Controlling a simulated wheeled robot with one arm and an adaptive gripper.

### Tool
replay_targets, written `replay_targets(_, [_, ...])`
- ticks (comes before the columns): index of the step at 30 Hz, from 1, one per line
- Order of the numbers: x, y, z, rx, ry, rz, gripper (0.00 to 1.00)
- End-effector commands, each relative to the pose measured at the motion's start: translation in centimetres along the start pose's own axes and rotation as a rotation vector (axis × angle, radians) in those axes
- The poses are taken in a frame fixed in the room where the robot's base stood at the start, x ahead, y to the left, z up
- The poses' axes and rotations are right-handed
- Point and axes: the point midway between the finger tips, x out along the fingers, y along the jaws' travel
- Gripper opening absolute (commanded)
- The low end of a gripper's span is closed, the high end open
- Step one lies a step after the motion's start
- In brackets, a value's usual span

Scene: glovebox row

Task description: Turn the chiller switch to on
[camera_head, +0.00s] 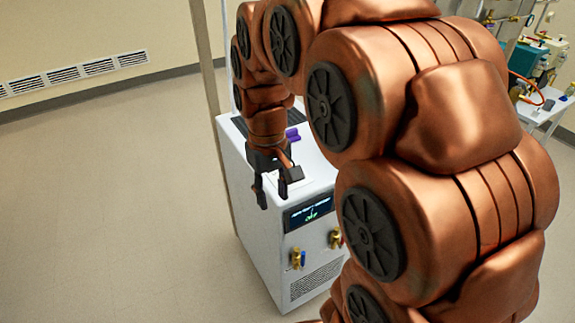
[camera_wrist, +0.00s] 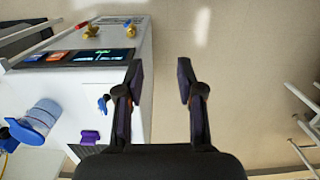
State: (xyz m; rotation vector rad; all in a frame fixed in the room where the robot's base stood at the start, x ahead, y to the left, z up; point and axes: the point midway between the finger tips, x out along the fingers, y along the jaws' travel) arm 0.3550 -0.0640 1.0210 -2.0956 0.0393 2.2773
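The chiller is a white cabinet (camera_head: 262,225) with a dark front panel (camera_head: 310,212) that shows a lit display. In the wrist view the chiller (camera_wrist: 75,85) fills the left side, with its panel (camera_wrist: 115,56) near the top. An orange-red square (camera_wrist: 57,56) sits on the panel; I cannot tell whether it is the switch, nor its setting. My gripper (camera_head: 272,192) hangs by the chiller's upper front edge in the head view. In the wrist view my gripper (camera_wrist: 161,85) is open and empty, with its fingers apart, mostly over floor beside the cabinet.
Brass valves (camera_head: 297,258) with coloured handles stick out of the chiller's front. A purple item (camera_head: 292,134) and, in the wrist view, a blue bottle-like object (camera_wrist: 40,120) are on its top. A pole (camera_head: 208,80) stands beside the chiller. The floor (camera_head: 110,210) at left is clear.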

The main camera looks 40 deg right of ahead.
Motion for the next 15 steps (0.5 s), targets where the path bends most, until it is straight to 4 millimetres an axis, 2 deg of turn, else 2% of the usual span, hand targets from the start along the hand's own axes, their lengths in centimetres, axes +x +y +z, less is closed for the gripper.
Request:
replay_targets(1, [0.1,1.1,-1.7,0.009,0.008,0.000,0.38])
replay_targets(6, [-0.1,4.6,-6.7,0.020,0.028,0.001,0.38])
replay_targets(10, [0.1,7.7,-10.3,0.029,0.047,0.004,0.38])
replay_targets(15, [0.5,11.3,-13.8,0.034,0.069,0.008,0.38])
